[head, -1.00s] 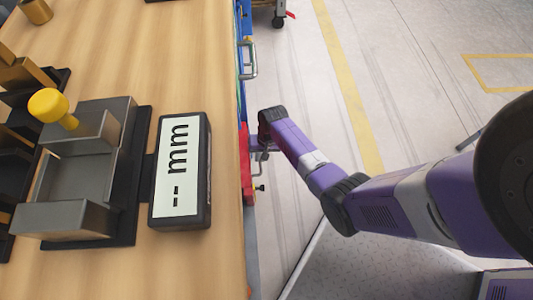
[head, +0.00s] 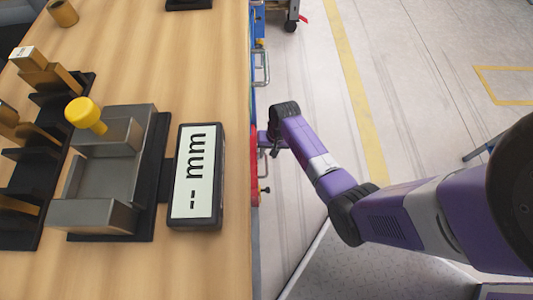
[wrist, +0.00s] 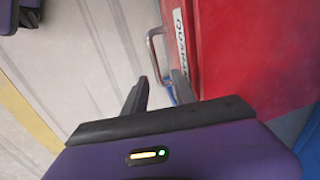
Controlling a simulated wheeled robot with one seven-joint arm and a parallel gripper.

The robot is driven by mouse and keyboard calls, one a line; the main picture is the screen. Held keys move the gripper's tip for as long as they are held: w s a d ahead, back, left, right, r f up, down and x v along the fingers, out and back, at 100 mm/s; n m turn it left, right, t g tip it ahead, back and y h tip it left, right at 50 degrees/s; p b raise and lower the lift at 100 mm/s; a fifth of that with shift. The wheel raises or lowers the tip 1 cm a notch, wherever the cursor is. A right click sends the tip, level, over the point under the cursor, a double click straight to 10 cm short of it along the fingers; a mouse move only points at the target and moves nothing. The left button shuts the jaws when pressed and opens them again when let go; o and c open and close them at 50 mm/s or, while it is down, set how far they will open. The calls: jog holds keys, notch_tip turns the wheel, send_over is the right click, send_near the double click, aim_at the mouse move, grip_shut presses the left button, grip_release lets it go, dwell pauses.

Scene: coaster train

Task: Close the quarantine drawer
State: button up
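The red quarantine drawer (wrist: 245,55) fills the upper right of the wrist view. A white label on it reads in part "QUARAN". Its metal handle (wrist: 151,48) stands out from the red face. My gripper is beside that strip, mostly hidden.
The wooden bench (head: 215,70) carries a metal fixture with a yellow knob (head: 85,112), a display reading "-- mm" (head: 195,175) and a dark rack (head: 25,180). Another handle (head: 262,68) juts from the bench's side. The floor right of the bench is largely clear.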

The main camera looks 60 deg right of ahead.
jog(key=shift+s+d+r+p, duration=0.15)
jog(key=shift+r+p, duration=0.1)
jog(key=shift+r, duration=0.5)
jog(key=shift+s+r+p, duration=0.1)
jog(key=shift+r+p, duration=0.1)
jog(key=shift+r, duration=0.55)
